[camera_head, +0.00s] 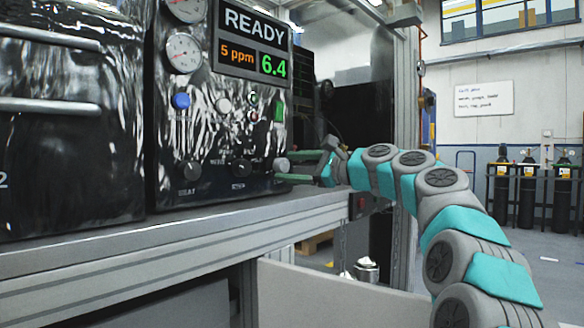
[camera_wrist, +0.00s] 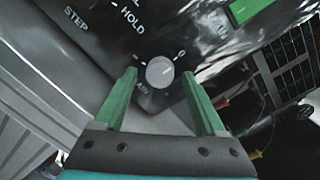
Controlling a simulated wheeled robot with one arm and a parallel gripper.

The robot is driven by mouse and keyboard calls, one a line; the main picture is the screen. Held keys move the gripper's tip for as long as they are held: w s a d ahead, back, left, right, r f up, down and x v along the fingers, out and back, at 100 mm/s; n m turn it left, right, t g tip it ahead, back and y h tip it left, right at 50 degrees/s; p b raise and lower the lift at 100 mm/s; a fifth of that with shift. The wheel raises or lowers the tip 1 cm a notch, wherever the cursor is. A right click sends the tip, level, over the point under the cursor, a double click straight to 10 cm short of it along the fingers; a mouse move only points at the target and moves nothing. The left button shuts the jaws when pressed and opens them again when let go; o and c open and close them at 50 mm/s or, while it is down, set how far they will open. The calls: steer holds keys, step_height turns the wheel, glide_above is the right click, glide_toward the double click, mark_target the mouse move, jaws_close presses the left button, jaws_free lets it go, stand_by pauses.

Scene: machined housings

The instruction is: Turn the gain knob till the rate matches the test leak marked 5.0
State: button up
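The gain knob (camera_wrist: 159,72) is a light grey round knob with a pointer line toward the upper right in the wrist view. In the head view the knob (camera_head: 281,164) sits at the lower right of the black glossy panel (camera_head: 225,140). My gripper (camera_wrist: 159,73) is open, its green fingers on either side of the knob with a gap showing at each side. My gripper (camera_head: 297,166) also shows at the panel in the head view. The display (camera_head: 250,45) reads READY, 5 ppm in orange and 6.4 in green. I cannot make out a test leak marked 5.0.
Other dark knobs (camera_head: 192,171) sit left of the gain knob, with a blue button (camera_head: 181,101) and gauges (camera_head: 183,52) above. A green button (camera_wrist: 248,10) is near in the wrist view. Leads with coloured clips (camera_wrist: 222,101) hang right of my gripper. The bench (camera_head: 180,240) runs below.

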jaws_close()
stand_by(0.3)
steer(key=shift+r+p, duration=0.1)
steer(key=shift+p, duration=0.2)
steer(key=shift+n, duration=0.3)
steer(key=shift+r+n+p, duration=0.1)
steer(key=shift+n+p, duration=0.5)
steer(key=shift+p, duration=0.2)
steer(key=n, duration=0.2)
steer(key=shift+f+n, duration=0.2)
steer(key=shift+n, duration=0.1)
steer(key=n+h+b, duration=0.1)
steer(key=n, duration=0.3)
steer(key=shift+a+n+b, duration=0.1)
steer(key=shift+n+b, duration=0.7)
steer(key=shift+n, duration=1)
steer(key=shift+s, duration=0.1)
